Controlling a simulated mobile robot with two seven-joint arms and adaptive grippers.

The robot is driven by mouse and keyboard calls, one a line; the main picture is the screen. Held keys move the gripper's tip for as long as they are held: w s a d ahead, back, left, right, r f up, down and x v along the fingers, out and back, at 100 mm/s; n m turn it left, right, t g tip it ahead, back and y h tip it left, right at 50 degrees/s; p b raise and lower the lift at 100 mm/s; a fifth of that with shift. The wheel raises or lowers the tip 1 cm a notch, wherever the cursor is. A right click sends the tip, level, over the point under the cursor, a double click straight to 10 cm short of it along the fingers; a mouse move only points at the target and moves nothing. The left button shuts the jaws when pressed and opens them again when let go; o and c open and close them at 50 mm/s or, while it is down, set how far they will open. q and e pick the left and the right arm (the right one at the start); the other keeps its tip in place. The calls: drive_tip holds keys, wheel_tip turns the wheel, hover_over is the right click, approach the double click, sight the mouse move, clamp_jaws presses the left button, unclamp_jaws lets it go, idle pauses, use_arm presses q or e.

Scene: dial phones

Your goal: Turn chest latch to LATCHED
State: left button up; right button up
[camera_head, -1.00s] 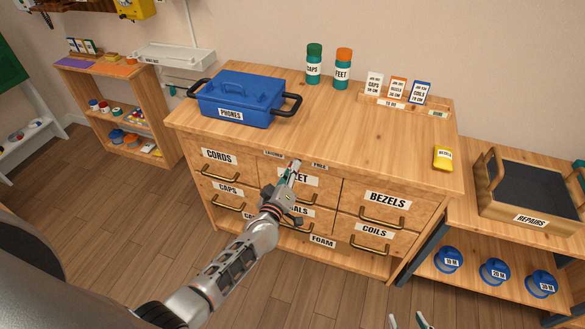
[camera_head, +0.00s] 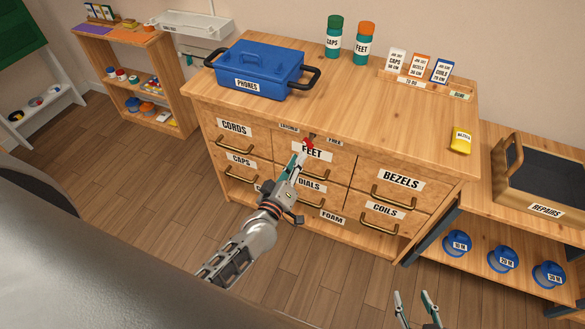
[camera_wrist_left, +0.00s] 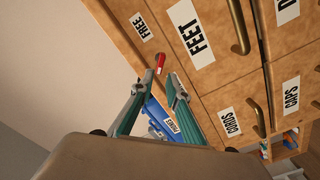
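The chest latch (camera_head: 309,144) is a small red handle on the drawer chest front, just under the top edge. It sits between the LATCHED label (camera_head: 289,127) and the FREE label (camera_head: 335,142), and appears to point down and slightly left. My left gripper (camera_head: 296,153) has its fingertips just below and left of the latch. In the left wrist view, the red handle (camera_wrist_left: 160,62) shows just beyond the parted, empty fingertips (camera_wrist_left: 161,77); touching cannot be told. The FREE label also shows there (camera_wrist_left: 143,25). My right gripper (camera_head: 416,300) is open and empty at the bottom edge.
The FEET drawer (camera_head: 335,165) is directly below the latch, with other handled drawers around it. A blue PHONES box (camera_head: 262,72) stands on the chest top. A REPAIRS tray (camera_head: 508,194) is at right. Floor in front is clear.

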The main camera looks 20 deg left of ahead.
use_arm(q)
drive_tip(key=shift+s+a, duration=0.1)
drive_tip(key=shift+s, duration=1.6)
drive_tip(key=s+f+m+g+h, duration=0.1)
drive_tip(key=s+f+m+g, duration=0.2)
drive_tip(key=s+m, duration=0.3)
drive_tip(key=s+f+m+g+h, duration=0.1)
drive_tip(key=s+f+m+g, duration=0.3)
drive_tip(key=s, duration=1.1)
wheel_tip(320, 180, down, 2)
drive_tip(key=m, duration=0.3)
drive_tip(key=shift+s+d+f, duration=0.15)
drive_tip(key=shift+s+d, duration=0.1)
drive_tip(key=shift+s, duration=0.05)
